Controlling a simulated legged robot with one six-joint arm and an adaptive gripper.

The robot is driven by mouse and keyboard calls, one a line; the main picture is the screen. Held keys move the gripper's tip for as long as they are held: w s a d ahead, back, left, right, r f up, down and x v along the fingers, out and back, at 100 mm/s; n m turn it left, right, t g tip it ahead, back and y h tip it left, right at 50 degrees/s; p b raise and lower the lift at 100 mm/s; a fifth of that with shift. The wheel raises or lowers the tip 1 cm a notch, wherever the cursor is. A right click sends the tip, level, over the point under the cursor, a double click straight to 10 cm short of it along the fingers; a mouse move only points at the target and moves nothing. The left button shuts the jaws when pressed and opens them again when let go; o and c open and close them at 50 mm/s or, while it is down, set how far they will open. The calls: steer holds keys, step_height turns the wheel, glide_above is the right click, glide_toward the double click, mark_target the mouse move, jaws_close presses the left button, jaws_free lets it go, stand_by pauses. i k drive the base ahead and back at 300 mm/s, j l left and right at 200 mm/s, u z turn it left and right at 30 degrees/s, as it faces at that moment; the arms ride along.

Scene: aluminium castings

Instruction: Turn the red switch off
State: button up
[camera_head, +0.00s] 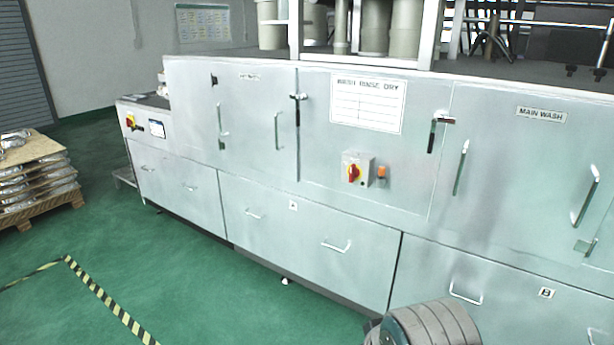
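A red rotary switch (353,173) on a yellow plate sits on a small grey box (358,168) fixed to the front of a long light-grey washing machine (260,190). A second red and yellow switch (131,122) is on the machine's far left end, beside a small panel. The gripper does not show; a rounded grey and green part at the bottom, right of the middle, may be my own arm.
An orange-topped fitting (382,173) is just right of the switch box. Door handles and drawer pulls stick out from the machine. A loaded wooden pallet (30,185) stands far left. Green floor with black-and-yellow tape (100,290) is open at the lower left.

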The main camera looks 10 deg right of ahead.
mark_target(354, 173)
steer(key=z, duration=0.45)
steer(key=i+l, duration=0.15)
steer(key=i, duration=0.25)
steer(key=i+l+u, duration=0.1)
steer(key=i, duration=0.25)
steer(key=i+l, duration=0.15)
steer(key=i, duration=0.25)
